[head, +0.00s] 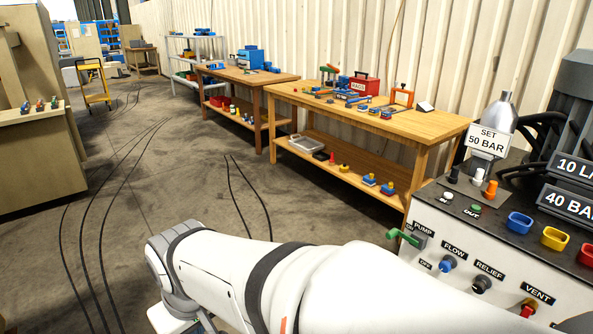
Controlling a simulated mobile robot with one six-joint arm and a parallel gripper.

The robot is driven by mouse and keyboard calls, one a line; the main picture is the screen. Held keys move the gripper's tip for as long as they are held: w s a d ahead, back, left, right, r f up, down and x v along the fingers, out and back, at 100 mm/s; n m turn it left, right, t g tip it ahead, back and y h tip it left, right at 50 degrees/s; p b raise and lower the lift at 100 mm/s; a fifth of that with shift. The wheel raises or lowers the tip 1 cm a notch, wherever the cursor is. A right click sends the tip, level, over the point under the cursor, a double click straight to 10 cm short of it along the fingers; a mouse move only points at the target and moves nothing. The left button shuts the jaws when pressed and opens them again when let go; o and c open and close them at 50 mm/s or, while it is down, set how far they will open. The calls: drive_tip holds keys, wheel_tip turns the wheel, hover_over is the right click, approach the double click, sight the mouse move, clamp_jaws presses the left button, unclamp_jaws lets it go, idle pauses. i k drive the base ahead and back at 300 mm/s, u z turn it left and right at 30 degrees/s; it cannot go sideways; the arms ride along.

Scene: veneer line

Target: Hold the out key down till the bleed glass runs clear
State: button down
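The OUT key is a small green button (476,209) on the dark top of the control unit at the right, with its OUT label just below. A white button (448,196) labelled IN sits to its left. Nothing touches the OUT key. I cannot make out a bleed glass. My white arm crosses the lower part of the head view and bends down at the left. My gripper is outside the picture, so its state is hidden.
Wooden benches (440,126) line the wall. Black cables (233,190) cross the open floor.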

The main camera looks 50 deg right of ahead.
sight(476, 208)
drive_tip(key=z, duration=3.1)
drive_tip(key=i, duration=1)
drive_tip(key=z, duration=0.05)
